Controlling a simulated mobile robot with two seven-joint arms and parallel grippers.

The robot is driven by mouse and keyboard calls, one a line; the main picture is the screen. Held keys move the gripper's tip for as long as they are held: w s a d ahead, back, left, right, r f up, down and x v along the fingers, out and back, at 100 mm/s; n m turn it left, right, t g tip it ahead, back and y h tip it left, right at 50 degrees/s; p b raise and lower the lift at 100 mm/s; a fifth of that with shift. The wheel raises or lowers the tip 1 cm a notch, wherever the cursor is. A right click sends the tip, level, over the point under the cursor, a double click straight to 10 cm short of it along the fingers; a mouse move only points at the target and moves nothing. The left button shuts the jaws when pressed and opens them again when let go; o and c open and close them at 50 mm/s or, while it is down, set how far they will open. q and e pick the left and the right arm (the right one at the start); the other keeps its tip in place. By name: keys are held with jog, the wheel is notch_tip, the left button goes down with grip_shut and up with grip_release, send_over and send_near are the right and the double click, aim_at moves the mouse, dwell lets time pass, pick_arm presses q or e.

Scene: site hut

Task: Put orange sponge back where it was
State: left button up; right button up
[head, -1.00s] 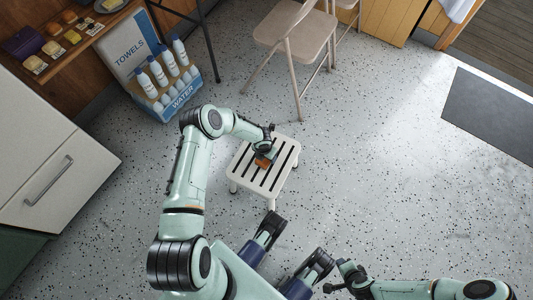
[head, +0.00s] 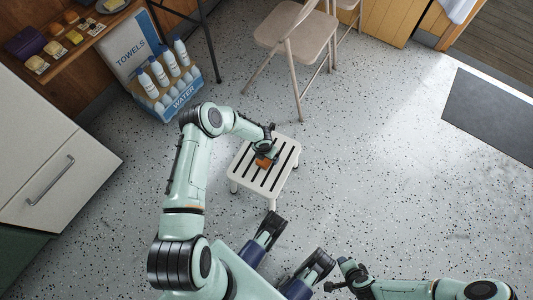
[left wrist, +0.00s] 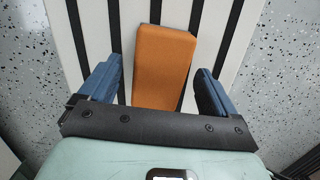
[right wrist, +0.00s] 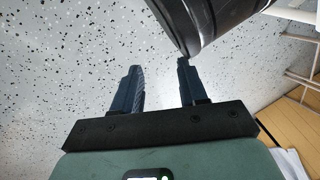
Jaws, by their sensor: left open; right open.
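The orange sponge (head: 263,162) lies on the white slatted stool (head: 245,176). My left gripper (head: 268,155) is over the stool, at the sponge. In the left wrist view its open blue fingers (left wrist: 158,85) are on either side of the sponge, with gaps on both sides. My right gripper (right wrist: 158,85) is open and empty over bare floor; in the head view it is at the lower right (head: 335,280).
A wooden shelf (head: 98,34) at the upper left holds several sponge-like items and a purple box. A water bottle crate (head: 182,98) and a towels box (head: 128,42) stand below it. A folding chair (head: 290,30) stands behind the stool.

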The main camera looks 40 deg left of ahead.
pick_arm(q)
notch_tip(320, 180, up, 5)
jog(key=shift+s+f+p, duration=0.15)
jog(key=shift+f+p, duration=0.05)
jog(key=shift+p, duration=0.35)
notch_tip(320, 180, up, 6)
jog(key=s+p, duration=0.1)
jog(key=p, duration=0.1)
jog(key=s+d+n+h, duration=0.2)
jog(key=s+d+n, duration=0.3)
jog(key=d+n, duration=0.35)
jog(key=s+d+n+h, duration=0.35)
jog(key=d+n, duration=0.35)
jog(key=n, duration=0.3)
jog(key=s+n+y, duration=0.3)
jog(key=s+n, duration=0.6)
jog(key=n, duration=1.2)
jog(key=shift+s+d+f+t, duration=0.15)
jog(key=shift+s+f+t, duration=0.05)
jog(key=shift+s+t, duration=0.15)
pick_arm(e)
jog(key=shift+g+y, duration=0.3)
jog(key=r, duration=0.1)
jog(key=s+a+r, duration=0.2)
jog(key=r, duration=0.1)
jog(key=shift+a, duration=0.1)
